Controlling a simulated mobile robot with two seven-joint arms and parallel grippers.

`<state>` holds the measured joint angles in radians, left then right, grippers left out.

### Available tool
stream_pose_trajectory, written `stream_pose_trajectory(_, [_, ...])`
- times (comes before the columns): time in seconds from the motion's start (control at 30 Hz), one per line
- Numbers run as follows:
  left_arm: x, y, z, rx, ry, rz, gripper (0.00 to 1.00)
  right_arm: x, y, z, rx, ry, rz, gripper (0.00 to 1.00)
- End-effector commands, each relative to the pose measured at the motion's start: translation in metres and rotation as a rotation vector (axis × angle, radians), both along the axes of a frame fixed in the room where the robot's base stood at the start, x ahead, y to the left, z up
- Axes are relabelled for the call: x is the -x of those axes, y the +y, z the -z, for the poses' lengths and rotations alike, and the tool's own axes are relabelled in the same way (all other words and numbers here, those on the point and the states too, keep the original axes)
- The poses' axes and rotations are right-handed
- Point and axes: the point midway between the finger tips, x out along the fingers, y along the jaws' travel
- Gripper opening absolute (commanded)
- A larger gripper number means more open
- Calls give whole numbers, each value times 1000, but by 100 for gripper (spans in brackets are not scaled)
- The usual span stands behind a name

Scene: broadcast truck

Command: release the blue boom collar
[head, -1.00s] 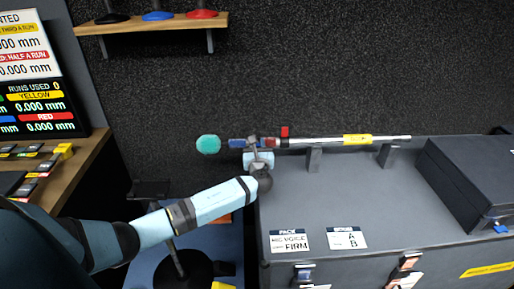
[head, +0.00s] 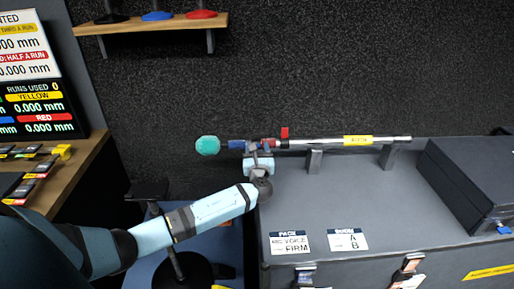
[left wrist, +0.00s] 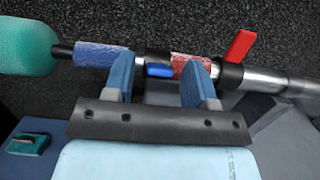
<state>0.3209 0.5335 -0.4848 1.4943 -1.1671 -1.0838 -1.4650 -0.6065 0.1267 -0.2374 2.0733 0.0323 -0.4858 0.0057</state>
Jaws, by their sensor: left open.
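The boom pole (head: 310,141) lies across its stands, with a green foam tip (head: 208,145) at its left end. In the left wrist view it has a blue sleeve (left wrist: 98,56), a black collar with a blue lever (left wrist: 159,71), a red sleeve (left wrist: 190,62), and a black collar with a raised red lever (left wrist: 239,46). The blue lever lies flat along the pole. My left gripper (left wrist: 158,68) is open, its fingers on either side of the blue lever. In the head view the gripper (head: 258,150) is just at the near side of the pole. Whether the fingers touch it cannot be told.
The pole's stands (head: 314,158) rise from a dark case top (head: 350,200). A closed dark case (head: 475,185) stands at right. A desk with a screen (head: 40,110) is at left. A shelf (head: 150,24) hangs on the back wall. The case top's middle is mostly clear.

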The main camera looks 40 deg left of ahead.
Motion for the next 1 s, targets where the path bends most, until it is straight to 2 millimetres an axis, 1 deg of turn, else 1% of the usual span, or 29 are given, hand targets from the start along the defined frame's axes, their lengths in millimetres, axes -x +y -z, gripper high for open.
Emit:
stream_pose_trajectory(0.3, [53, -45, 14, 2, 3, 2, 51, 0, 1, -2, -4, 2, 3, 43])
stream_pose_trajectory(0.5, [81, -69, 20, 2, 2, 0, 51, 0, 2, -2, -7, 3, 5, 43])
stream_pose_trajectory(0.7, [95, -80, 23, 0, 1, -1, 51, 0, 2, -2, -8, 3, 6, 43])
stream_pose_trajectory(1.0, [97, -82, 23, 0, 0, 0, 51, 0, 2, -2, -7, 4, 6, 43])
